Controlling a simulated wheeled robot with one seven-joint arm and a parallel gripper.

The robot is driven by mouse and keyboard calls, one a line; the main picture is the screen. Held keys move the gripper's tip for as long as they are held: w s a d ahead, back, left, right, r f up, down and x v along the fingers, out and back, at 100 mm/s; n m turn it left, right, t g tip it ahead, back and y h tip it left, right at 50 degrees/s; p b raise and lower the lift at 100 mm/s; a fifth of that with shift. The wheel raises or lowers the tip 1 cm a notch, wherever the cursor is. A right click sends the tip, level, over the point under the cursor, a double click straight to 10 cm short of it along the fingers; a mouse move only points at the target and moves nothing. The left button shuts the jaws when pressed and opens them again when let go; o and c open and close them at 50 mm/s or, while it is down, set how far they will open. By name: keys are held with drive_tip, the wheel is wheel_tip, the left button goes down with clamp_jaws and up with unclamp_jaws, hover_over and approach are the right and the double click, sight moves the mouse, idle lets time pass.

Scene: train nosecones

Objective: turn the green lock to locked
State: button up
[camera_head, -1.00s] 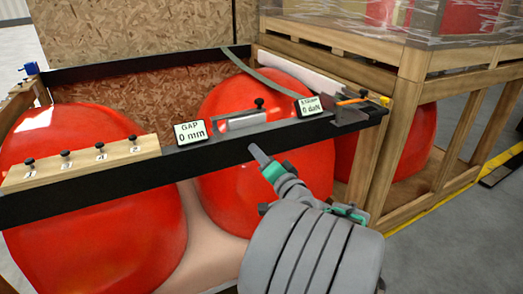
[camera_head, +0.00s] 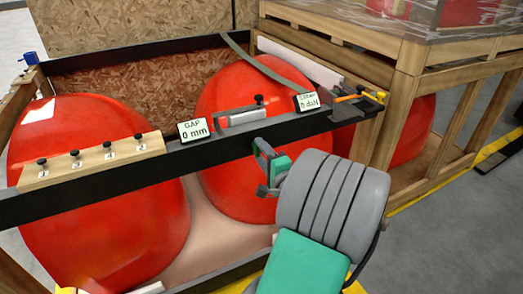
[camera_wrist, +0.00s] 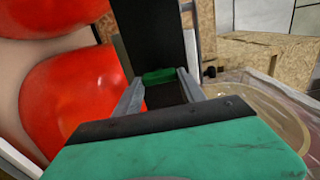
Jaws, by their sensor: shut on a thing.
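A small green block (camera_wrist: 159,76), which looks like the green lock, shows in the wrist view between the two grey fingertips of my gripper (camera_wrist: 161,84). The fingers close in on it from both sides, and it sits against the dark beam. I cannot tell from here whether it is turned to locked. In the head view my gripper (camera_head: 268,160) is at the front face of the black beam (camera_head: 225,150), below the grey handle piece. My grey ribbed arm link hides part of the gripper, and I cannot make out the lock there.
A GAP display (camera_head: 193,130) reading 0 mm and a second display (camera_head: 307,101) stand on the beam. A wooden strip (camera_head: 95,160) with several black knobs lies at left. Large red nosecones (camera_head: 100,215) sit below. A wooden crate (camera_head: 410,60) stands at right.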

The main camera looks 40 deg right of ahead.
idle(0.4)
drive_tip(key=o, duration=1.4)
drive_tip(key=shift+c, duration=0.2)
drive_tip(key=v, duration=0.7)
drive_tip(key=shift+s, duration=0.4)
drive_tip(key=shift+a, duration=0.15)
